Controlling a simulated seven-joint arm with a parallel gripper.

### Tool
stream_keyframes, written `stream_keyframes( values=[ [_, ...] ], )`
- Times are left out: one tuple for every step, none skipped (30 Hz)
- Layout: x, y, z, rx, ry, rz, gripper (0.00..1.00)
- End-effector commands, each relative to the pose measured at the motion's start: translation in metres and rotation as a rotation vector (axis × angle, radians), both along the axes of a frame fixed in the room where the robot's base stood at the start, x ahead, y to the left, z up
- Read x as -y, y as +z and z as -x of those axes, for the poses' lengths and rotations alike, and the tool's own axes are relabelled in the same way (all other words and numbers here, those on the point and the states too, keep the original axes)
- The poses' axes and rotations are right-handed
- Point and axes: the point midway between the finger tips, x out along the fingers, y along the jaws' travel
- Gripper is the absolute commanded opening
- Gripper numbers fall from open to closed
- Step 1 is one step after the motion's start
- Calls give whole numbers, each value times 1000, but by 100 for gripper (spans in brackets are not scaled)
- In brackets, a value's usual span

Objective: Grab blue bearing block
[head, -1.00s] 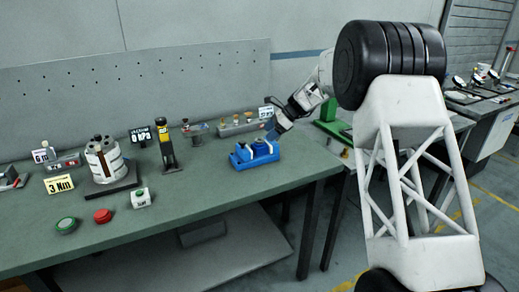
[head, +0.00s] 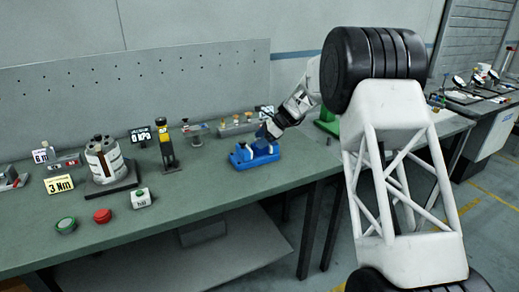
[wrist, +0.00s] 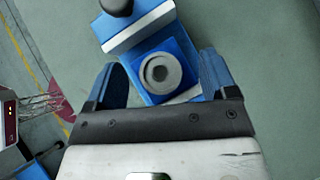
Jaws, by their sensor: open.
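The blue bearing block (head: 253,156) sits on the green bench near its right end in the head view. In the wrist view, the blue block (wrist: 178,48) shows with a round grey bearing part between white strips. My gripper (head: 266,133) is over the block's right side. In the wrist view, my gripper (wrist: 163,78) is open, with one blue finger on each side of the round part. I cannot tell whether the fingers touch the block. In the head view my gripper partly hides the block's top.
On the bench (head: 200,215), a yellow-and-black device (head: 165,140) stands left of the block. A white cylinder unit (head: 104,160), a red button (head: 102,216) and a green button (head: 66,225) are further left. A green object (head: 329,118) stands behind right. The bench front is clear.

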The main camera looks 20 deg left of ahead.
Motion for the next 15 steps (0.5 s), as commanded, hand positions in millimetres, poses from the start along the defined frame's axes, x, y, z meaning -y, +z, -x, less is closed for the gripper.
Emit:
stream_keyframes(
  values=[
    [0, 0, 0, 0, 0, 0, 79],
    [0, 0, 0, 0, 0, 0, 79],
    [0, 0, 0, 0, 0, 0, 79],
    [0, 0, 0, 0, 0, 0, 79],
    [0, 0, 0, 0, 0, 0, 79],
    [0, 0, 0, 0, 0, 0, 79],
    [0, 0, 0, 0, 0, 0, 79],
    [0, 0, 0, 0, 0, 0, 79],
    [0, 0, 0, 0, 0, 0, 72],
    [0, 0, 0, 0, 0, 0, 68],
    [0, 0, 0, 0, 0, 0, 63],
    [0, 0, 0, 0, 0, 0, 57],
    [0, 0, 0, 0, 0, 0, 53],
    [0, 0, 0, 0, 0, 0, 48],
    [0, 0, 0, 0, 0, 0, 42]
  ],
)
